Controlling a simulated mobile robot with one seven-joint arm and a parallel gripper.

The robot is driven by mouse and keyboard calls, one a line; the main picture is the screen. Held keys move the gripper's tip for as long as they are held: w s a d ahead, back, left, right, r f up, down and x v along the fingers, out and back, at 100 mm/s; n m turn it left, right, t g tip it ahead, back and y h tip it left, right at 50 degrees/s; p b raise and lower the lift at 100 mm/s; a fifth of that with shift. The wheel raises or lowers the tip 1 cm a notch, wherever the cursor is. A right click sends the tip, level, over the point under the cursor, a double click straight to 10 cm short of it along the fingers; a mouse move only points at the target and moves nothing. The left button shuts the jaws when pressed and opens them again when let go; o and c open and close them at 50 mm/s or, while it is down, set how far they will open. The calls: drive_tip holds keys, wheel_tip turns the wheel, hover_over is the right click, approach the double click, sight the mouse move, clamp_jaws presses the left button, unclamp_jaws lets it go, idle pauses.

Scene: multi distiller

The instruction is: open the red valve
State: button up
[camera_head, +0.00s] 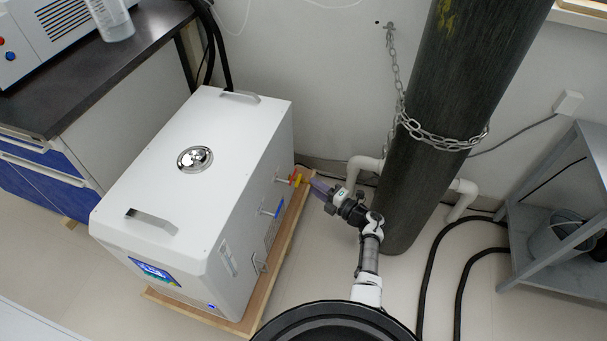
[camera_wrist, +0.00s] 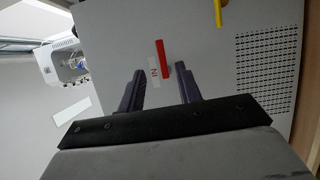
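The red valve (camera_wrist: 161,52) shows in the wrist view as a flat red bar on the white machine's side panel, beside a white label (camera_wrist: 153,71). In the head view the red valve (camera_head: 290,179) is a small spot on the machine's right side, close to my fingertips. My gripper (camera_wrist: 160,69) is open, with its two dark fingers on either side of the valve's lower end in the picture. The fingers appear empty, and I cannot tell whether they touch the valve. My gripper also shows in the head view (camera_head: 315,187).
A yellow valve handle (camera_wrist: 218,12) is close by. The white machine (camera_head: 190,160) stands on a wooden base. A blue handle (camera_head: 266,212) sticks out lower on its side. A tall dark chained cylinder (camera_head: 445,90) stands right behind my arm. Black hoses (camera_head: 428,265) lie on the floor.

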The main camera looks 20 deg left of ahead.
drive_tip(key=shift+p+v, duration=0.4)
drive_tip(key=shift+v, duration=1.65)
